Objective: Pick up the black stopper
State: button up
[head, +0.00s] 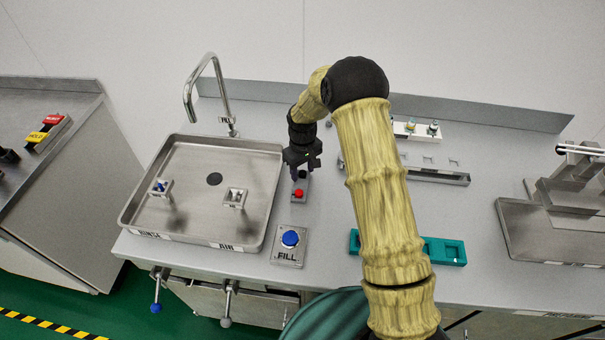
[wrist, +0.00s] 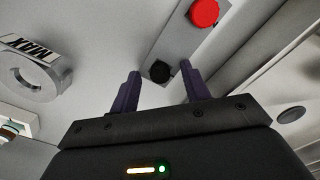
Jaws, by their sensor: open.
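A small round black piece (wrist: 160,71), which looks like the black stopper, sits on a narrow metal plate (wrist: 180,45) beside a red round piece (wrist: 204,12). In the head view, the plate (head: 304,186) lies on the counter just right of the sink; its black piece is partly hidden by my gripper, and the red piece (head: 298,194) shows nearer the front. My gripper (head: 295,173) points down over the plate's far end. In the wrist view its two purple fingers are apart, with the black piece showing between their tips. Nothing is held. Contact cannot be told.
The sink tray (head: 190,222) with a dark disc (head: 214,179) and small holders is at left. The curved tap (head: 215,85) stands behind it. A blue FILL button (head: 290,239) is in front. A teal tray (head: 447,251) lies right. A ring marked MAX (wrist: 38,76) is nearby.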

aim_at(302, 172)
jog(key=shift+s, duration=0.1)
jog(key=shift+c, duration=0.9)
grip_shut()
jog(key=shift+r, duration=0.15)
notch_tip(302, 172, up, 10)
jog(key=b, duration=0.1)
jog(key=shift+b, duration=0.4)
jog(key=shift+f, duration=0.2)
